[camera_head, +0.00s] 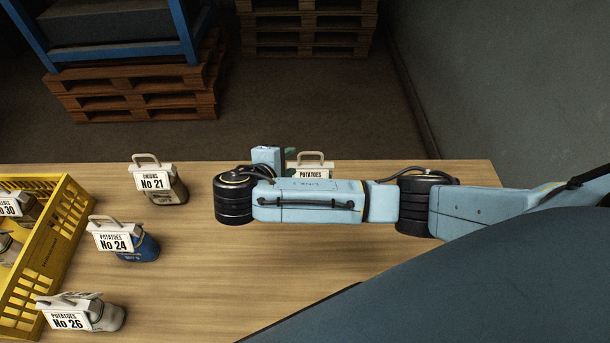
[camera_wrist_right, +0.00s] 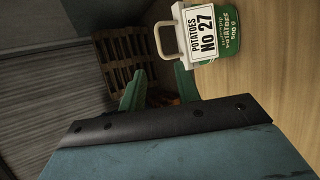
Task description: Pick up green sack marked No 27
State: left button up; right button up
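The green sack marked No 27 (camera_wrist_right: 232,38) shows in the right wrist view at the top right, with a white POTATOES label and a beige loop handle. In the head view only the top of its label (camera_head: 311,172) and handle show above my right arm, which hides the rest. My right gripper (camera_wrist_right: 160,70) has two green fingers spread apart with nothing between them. The handle lies just beyond the fingertips, nearer the right-hand finger, and looks apart from them. In the head view the gripper is mostly hidden behind my arm. My left gripper is in neither view.
On the wooden table (camera_head: 210,270) stand sacks No 21 (camera_head: 165,184), No 24 (camera_head: 137,247) and No 26 (camera_head: 107,317). A yellow crate (camera_head: 70,215) with sacks is at the left. Pallets (camera_head: 140,95) stand on the floor behind. The table middle is clear.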

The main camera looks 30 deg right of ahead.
aim_at(304, 153)
jog(key=x, duration=0.5)
jog(key=shift+d+f, duration=0.2)
jog(key=shift+d, duration=0.1)
jog(key=shift+w+d+f, duration=0.1)
jog(key=x, duration=0.4)
jog(key=shift+w+d, duration=0.2)
jog(key=shift+w, duration=0.05)
jog(key=shift+w+d+f, duration=0.15)
jog(key=shift+f, duration=0.1)
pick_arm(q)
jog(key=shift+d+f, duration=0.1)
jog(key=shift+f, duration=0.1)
pick_arm(e)
grip_shut()
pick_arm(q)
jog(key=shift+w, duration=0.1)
